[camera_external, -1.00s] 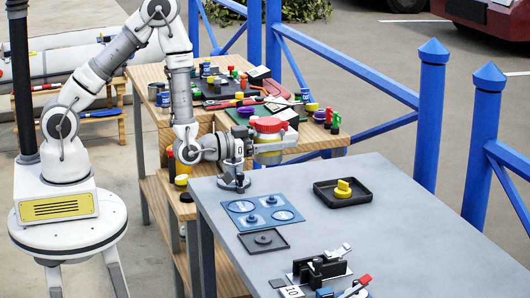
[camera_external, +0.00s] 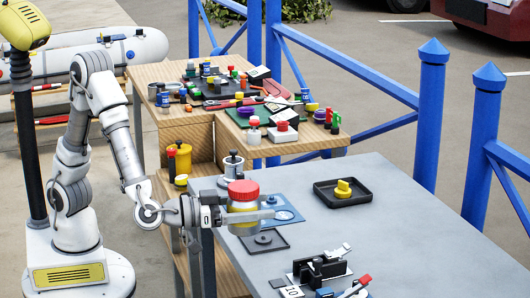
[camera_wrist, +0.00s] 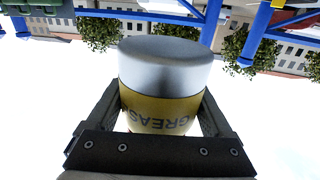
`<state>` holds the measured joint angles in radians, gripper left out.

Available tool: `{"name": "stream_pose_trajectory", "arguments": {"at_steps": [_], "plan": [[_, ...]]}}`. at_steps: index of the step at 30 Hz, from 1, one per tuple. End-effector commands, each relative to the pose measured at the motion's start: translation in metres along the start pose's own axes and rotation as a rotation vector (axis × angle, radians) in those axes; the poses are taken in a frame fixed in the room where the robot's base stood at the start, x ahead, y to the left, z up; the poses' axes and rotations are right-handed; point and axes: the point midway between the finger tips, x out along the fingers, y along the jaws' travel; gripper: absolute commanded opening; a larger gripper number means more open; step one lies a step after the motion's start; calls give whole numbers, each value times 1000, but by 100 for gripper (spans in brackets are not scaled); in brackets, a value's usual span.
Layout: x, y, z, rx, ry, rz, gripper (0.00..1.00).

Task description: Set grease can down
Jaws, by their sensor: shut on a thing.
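The grease can (camera_external: 243,207) has a red lid, a silver body and a yellow band. My gripper (camera_external: 262,216) is shut around the can and holds it upright near the left edge of the grey table, over the blue mat's area; I cannot tell its exact height. In the wrist view the can (camera_wrist: 163,85) sits between both fingers with its yellow "GREASE" label showing upside down. The blue mat (camera_external: 287,213) with round marked places is partly hidden behind the can and gripper.
A black tray (camera_external: 343,201) with a yellow knob-like piece stands farther back on the grey table (camera_external: 375,240). A dark square plate (camera_external: 264,243) lies just in front of the mat. A black fixture (camera_external: 320,267) stands at the front. The wooden bench (camera_external: 150,75) behind is crowded.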

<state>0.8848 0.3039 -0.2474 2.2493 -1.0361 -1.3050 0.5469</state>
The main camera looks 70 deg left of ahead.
Motion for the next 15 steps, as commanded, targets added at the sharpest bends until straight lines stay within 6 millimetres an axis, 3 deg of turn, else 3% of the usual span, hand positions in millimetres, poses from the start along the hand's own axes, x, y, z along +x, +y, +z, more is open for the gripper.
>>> {"name": "stream_pose_trajectory", "arguments": {"at_steps": [6,15], "plan": [[-24,22,8,-3,4,30,3],[-27,24,6,-2,4,33,3]]}}
